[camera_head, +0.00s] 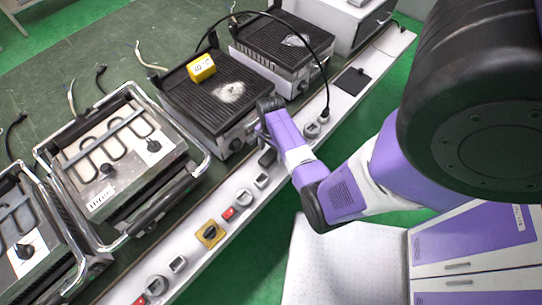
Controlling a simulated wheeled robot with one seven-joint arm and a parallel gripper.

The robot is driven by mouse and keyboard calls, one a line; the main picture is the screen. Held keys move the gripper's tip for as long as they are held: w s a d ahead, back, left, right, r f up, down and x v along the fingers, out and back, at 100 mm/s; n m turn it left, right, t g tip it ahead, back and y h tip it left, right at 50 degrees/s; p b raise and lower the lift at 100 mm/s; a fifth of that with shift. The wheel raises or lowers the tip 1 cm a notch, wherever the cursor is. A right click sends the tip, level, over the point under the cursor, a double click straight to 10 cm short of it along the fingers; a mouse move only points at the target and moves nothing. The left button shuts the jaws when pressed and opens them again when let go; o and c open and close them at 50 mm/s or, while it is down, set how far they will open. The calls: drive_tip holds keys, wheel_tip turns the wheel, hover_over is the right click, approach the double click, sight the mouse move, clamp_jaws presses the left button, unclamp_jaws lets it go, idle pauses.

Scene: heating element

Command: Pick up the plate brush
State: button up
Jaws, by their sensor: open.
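I cannot make out a plate brush for certain in the head view. A small dark object (267,157) lies on the pale front rail below my wrist, but it is too small to identify. My purple and white arm reaches in from the right. My gripper (257,129) is at its far end, beside the front right corner of the middle black ribbed grill plate (190,98). It is open, and its fingers are mostly hidden by the wrist. I see nothing held in it.
A yellow block (201,68) and white powder (230,91) are on the middle plate. Another ribbed plate (280,38) stands behind it. Heating-element units (120,150) with chrome handles stand left. Switches line the front rail (222,228). A black cable (318,58) arcs near my wrist.

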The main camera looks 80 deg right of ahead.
sight(271, 154)
drive_tip(key=shift+f, duration=1.4)
drive_tip(key=shift+c, duration=0.2)
clamp_jaws()
drive_tip(key=shift+r, duration=0.2)
wheel_tip(271, 154, up, 10)
drive_tip(key=shift+f, duration=0.15)
